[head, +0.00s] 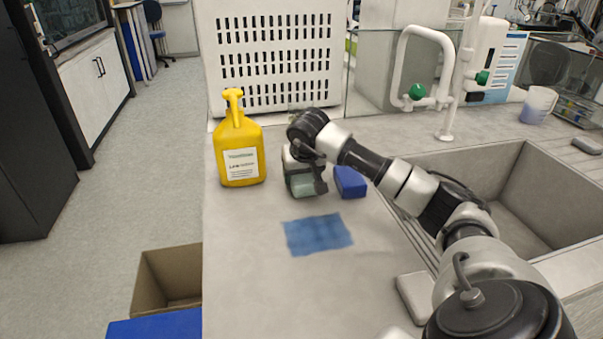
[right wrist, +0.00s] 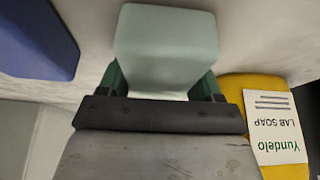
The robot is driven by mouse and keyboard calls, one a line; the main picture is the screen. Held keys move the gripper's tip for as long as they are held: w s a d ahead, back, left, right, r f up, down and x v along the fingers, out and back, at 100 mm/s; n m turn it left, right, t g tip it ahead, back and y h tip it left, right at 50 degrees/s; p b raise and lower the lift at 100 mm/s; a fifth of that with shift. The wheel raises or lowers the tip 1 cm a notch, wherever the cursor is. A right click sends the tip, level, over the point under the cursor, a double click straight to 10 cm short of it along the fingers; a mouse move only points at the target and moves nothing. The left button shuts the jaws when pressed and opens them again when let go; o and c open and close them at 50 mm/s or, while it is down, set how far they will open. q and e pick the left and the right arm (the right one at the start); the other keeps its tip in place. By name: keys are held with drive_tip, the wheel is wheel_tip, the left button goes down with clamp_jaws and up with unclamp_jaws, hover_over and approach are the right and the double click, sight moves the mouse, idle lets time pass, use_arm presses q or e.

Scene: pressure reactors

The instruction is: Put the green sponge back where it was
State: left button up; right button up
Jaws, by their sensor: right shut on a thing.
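The pale green sponge (right wrist: 166,45) is between the dark green fingertips of my right gripper (right wrist: 165,82) in the right wrist view. The gripper is shut on it. In the head view my right gripper (head: 303,178) points down at the counter, between the yellow soap bottle and the blue sponge. The green sponge (head: 302,187) is partly hidden there by the gripper and wrist. I cannot tell whether it touches the counter. My left gripper is not in view.
The yellow soap bottle (head: 241,150) stands left of the gripper, and the blue sponge (head: 350,182) lies close on its right. A blue cloth (head: 318,234) lies flat in front. A white perforated rack (head: 275,60) stands behind. The sink (head: 500,190) is at right.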

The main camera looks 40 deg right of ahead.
sight(306, 181)
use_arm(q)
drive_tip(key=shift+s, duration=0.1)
use_arm(e)
drive_tip(key=o, duration=0.9)
drive_tip(key=v, duration=1.1)
drive_tip(key=shift+r+p, duration=0.1)
drive_tip(key=shift+p, duration=0.3)
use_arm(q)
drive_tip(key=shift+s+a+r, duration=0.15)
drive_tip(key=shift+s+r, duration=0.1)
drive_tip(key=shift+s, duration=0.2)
use_arm(e)
drive_tip(key=shift+s+a+r, duration=0.1)
drive_tip(key=shift+s+r, duration=0.15)
drive_tip(key=shift+r, duration=0.15)
